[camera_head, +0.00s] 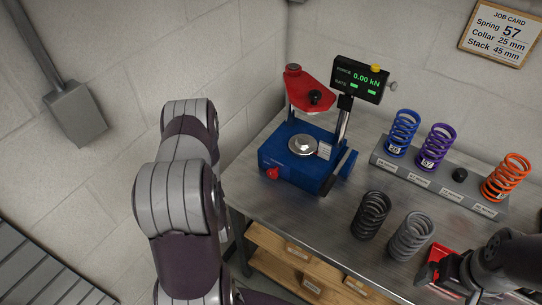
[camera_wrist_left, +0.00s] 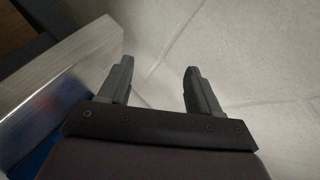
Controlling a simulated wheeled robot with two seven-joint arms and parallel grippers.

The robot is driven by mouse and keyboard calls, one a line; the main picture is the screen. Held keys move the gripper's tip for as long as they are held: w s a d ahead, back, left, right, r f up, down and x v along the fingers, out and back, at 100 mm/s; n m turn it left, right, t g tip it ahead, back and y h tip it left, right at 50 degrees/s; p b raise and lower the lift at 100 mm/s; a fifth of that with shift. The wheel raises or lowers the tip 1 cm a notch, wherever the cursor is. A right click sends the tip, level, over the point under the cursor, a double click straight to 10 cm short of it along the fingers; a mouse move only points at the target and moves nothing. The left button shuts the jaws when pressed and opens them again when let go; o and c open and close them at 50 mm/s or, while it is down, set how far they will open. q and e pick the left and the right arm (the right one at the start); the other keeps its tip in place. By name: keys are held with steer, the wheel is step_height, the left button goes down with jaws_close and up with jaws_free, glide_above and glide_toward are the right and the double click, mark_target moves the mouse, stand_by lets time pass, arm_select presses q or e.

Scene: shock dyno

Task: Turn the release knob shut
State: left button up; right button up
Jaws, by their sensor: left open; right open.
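The red release knob (camera_head: 272,174) sits low on the front left of the blue press base (camera_head: 296,172). I cannot tell from its look how far it is turned. My left arm rises at the left of the head view, and its gripper is hidden there. In the left wrist view my left gripper (camera_wrist_left: 157,82) is open and empty, its two fingers apart over pale floor or wall. My right gripper (camera_head: 440,277) is at the lower right of the head view, above the bench near a red object (camera_head: 440,253), well away from the knob.
The press has a red head (camera_head: 312,90) and a display reading 0.00 kN (camera_head: 360,79). A grey rack (camera_head: 395,172) holds blue, purple and orange springs. A black spring (camera_head: 371,215) and a grey spring (camera_head: 411,237) stand on the metal bench (camera_head: 335,235). A job card (camera_head: 502,34) hangs behind.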

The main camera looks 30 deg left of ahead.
arm_select(q)
steer(key=d+n+t+h+p, duration=0.1)
steer(key=d+t+h, duration=0.1)
steer(key=h, duration=0.1)
steer(key=n+t+h, duration=0.1)
steer(key=t+h, duration=0.1)
steer(key=h, duration=0.6)
glide_toward(271, 175)
steer(key=p+x, duration=0.2)
steer(key=x, duration=0.7)
steer(key=shift+w+f, duration=0.15)
steer(key=shift+w, duration=0.1)
arm_select(e)
step_height(271, 175, up, 5)
steer(key=shift+s+d+r, duration=0.1)
